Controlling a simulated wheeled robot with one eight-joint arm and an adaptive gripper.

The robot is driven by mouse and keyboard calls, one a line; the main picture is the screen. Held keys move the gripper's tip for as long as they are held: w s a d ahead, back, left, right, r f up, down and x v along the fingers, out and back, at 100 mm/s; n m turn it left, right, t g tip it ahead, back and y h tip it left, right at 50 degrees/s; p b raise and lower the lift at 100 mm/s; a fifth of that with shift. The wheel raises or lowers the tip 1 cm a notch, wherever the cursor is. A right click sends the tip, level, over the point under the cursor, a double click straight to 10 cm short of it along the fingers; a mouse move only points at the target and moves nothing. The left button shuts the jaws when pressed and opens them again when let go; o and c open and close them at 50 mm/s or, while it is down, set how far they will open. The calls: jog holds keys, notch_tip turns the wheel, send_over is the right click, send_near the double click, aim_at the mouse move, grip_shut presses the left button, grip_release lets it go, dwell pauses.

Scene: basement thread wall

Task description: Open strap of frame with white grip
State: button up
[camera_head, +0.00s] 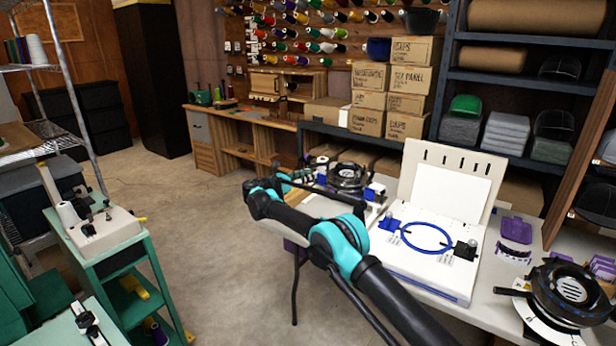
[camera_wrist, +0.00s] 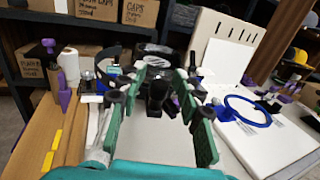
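A black round cap frame (camera_head: 348,178) stands on the work table beyond my gripper. In the wrist view the cap frame (camera_wrist: 152,54) is straight ahead, partly behind the fingers, with a black curved band at its left. A second black cap frame (camera_head: 566,291) sits on a white base at the table's right. I cannot tell which one has the white grip, and no strap shows clearly. My gripper (camera_wrist: 161,75) is open and empty, its two green-padded fingers wide apart, pointing toward the first frame and apart from it.
A white hooping board with a blue ring (camera_head: 425,237) stands right of my gripper. Cardboard boxes (camera_head: 407,80) and shelves are behind. A white thread cone (camera_wrist: 69,66) and purple pieces stand left in the wrist view. The floor (camera_head: 220,245) at left is clear.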

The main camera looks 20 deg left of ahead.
jog(key=v, duration=1.2)
